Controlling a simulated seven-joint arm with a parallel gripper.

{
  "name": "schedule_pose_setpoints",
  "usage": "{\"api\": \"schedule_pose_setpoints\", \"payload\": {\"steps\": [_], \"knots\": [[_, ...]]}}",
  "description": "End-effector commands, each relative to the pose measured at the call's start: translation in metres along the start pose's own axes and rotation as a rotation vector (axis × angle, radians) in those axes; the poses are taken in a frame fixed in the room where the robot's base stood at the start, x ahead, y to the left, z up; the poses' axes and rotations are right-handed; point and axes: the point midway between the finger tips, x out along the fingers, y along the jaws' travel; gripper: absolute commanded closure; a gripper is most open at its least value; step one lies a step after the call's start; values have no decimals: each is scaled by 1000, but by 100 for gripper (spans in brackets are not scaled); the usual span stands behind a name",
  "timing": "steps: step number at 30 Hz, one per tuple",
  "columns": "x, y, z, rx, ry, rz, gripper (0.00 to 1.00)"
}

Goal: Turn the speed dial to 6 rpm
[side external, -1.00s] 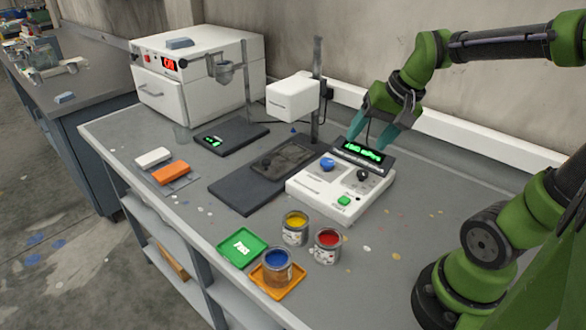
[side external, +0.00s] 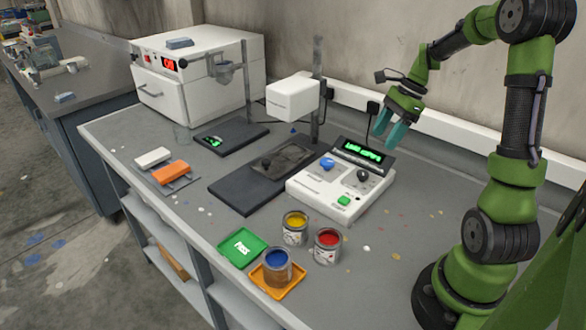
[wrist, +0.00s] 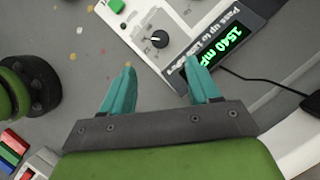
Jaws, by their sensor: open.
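A white control unit (side external: 318,198) stands on the bench with a blue knob (side external: 327,164), a black dial with a pointer (side external: 362,175) and a green button (side external: 344,200). Their labels are too small to read, so I cannot tell which knob is the speed dial. The black dial (wrist: 159,39) also shows in the wrist view, beyond my fingers. A lit green display (side external: 362,149) sits at the unit's back; the wrist view shows it reading about 1540. My gripper (side external: 391,136) is open and empty, behind and right of the unit, apart from the dial.
Open cans of yellow (side external: 295,228), red (side external: 327,245) and blue paint (side external: 277,267) stand in front of the unit. A stand with a white head (side external: 293,100) rises at its left. A cable runs behind the display. The bench right of the unit is mostly clear.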

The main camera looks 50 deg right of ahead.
Motion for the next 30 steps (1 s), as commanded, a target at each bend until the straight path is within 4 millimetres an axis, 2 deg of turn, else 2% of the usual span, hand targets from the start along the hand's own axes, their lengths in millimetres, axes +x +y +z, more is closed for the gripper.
{"api": "schedule_pose_setpoints", "payload": {"steps": [3,9,15,21,28,30], "knots": [[28,1,0,0,-2,5,39],[69,0,0,0,-1,4,39],[97,0,0,-1,0,2,39],[107,0,0,-1,0,0,39],[107,0,0,-1,0,-1,39],[107,0,0,-2,0,-1,48]]}}
